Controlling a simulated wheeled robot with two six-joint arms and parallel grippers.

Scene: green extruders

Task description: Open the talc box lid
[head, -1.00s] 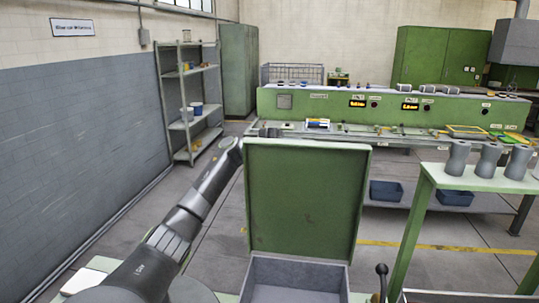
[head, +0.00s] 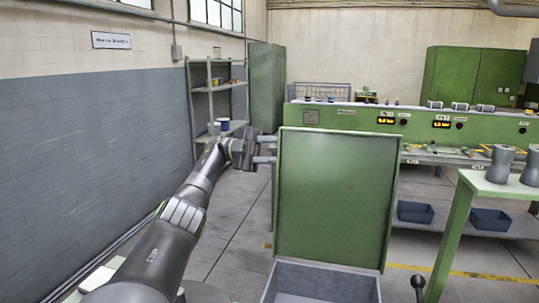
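The talc box (head: 374,290) is a grey open-topped box at the bottom centre of the head view. Its green lid (head: 335,200) stands upright at the back of the box, so the box is open. My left gripper (head: 267,149) is beside the lid's upper left edge. Its two fingers are spread one above the other and point right, with nothing between them. I cannot tell whether the fingertips touch the lid's edge or pass behind it. My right gripper is not in view.
A green table with grey cylinders (head: 500,163) stands at the right. A black-knobbed lever (head: 418,282) is right of the box. A long green machine (head: 350,115) and blue bins (head: 415,212) are behind. Open floor lies left of the lid.

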